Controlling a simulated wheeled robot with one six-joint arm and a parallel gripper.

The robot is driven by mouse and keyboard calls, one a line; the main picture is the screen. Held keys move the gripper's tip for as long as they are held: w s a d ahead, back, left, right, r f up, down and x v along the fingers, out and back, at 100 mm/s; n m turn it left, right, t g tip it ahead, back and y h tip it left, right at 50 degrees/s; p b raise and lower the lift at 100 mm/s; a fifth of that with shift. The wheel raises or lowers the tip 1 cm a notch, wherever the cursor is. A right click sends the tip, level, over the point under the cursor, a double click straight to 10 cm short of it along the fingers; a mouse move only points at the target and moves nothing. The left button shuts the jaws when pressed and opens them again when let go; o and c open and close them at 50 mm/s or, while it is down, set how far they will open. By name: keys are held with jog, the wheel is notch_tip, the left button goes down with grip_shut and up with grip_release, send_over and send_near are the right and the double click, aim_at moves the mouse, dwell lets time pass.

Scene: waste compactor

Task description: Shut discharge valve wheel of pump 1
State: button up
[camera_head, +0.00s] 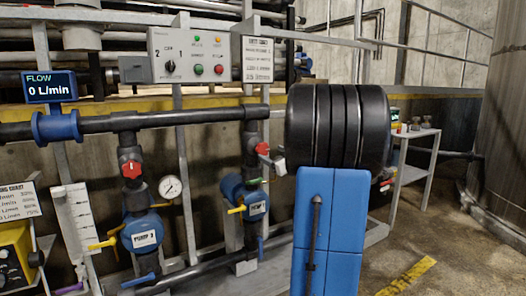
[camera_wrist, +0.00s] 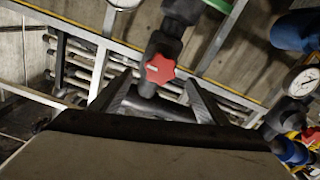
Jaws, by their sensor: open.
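Two red valve wheels sit on the black upright pipes above the blue pumps. The right red wheel (camera_head: 262,148) is above the right pump (camera_head: 257,208); the left red wheel (camera_head: 130,168) is above the left pump (camera_head: 143,233). The pump label numbers are too small to read surely. In the wrist view a red wheel (camera_wrist: 159,68) lies straight ahead, beyond and between the fingertips of my gripper (camera_wrist: 157,92). My gripper is open and empty, and no contact with the wheel shows. In the head view my arm hides most of the gripper, beside the right wheel.
A round gauge (camera_head: 171,188) hangs between the two pumps. Yellow handles (camera_head: 104,244) stick out by the pumps. A control box (camera_head: 193,55) and the flow display (camera_head: 49,87) are above. A grey side table (camera_head: 418,133) stands behind my arm; floor at right is clear.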

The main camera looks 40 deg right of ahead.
aim_at(264, 150)
jog(key=x, duration=0.8)
jog(key=c, duration=1.1)
